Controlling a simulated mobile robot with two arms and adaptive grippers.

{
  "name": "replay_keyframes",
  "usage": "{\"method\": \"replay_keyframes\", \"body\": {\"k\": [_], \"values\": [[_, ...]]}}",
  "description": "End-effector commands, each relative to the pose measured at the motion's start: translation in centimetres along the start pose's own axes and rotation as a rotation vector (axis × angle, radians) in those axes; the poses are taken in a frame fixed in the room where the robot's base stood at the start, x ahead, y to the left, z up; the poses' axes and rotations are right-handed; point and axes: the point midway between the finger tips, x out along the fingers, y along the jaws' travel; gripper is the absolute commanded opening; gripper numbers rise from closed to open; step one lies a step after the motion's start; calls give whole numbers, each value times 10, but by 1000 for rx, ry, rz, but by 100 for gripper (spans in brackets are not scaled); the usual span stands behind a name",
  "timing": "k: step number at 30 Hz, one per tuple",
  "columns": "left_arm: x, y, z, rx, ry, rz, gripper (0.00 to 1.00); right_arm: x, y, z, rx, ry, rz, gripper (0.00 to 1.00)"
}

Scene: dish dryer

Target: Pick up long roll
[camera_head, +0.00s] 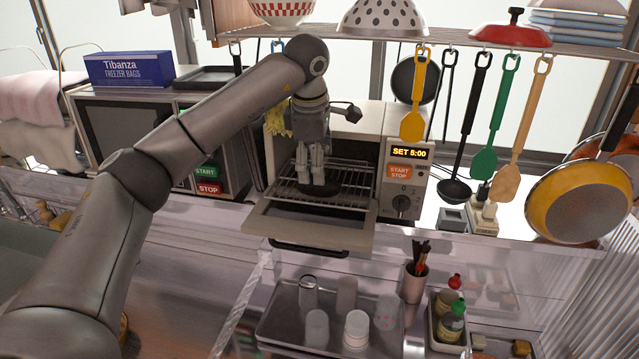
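A toaster oven (408,165) stands on the counter with its door (310,228) folded down and a wire rack (350,185) inside. My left arm reaches in from the left, and my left gripper (310,178) points down into the oven opening above the rack. A small dark shape (320,190) lies on the rack right under the fingertips; it is too small and dark to tell whether it is the long roll. The two fingers are close together, and I cannot tell whether they touch or hold it. No other roll can be made out. My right gripper is not in view.
A microwave (120,135) with a freezer bag box (130,69) on top stands left. Utensils, including a yellow spatula (413,100), hang from the shelf (450,38) close to the oven's right. A tray (270,325) with several jars stands in front, below the door.

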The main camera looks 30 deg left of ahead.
Motion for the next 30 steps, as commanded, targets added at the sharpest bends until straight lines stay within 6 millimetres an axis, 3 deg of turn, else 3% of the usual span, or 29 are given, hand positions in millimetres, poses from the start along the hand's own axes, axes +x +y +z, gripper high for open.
{"method": "replay_keyframes", "body": {"k": [7,15,23,30], "values": [[19,-1,1,2,0,-3,69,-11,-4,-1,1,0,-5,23],[56,-2,3,1,-1,-2,69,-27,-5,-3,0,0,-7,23],[61,-2,3,1,-2,1,69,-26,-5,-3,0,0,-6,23],[61,-2,3,1,-3,1,40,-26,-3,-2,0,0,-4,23]]}}
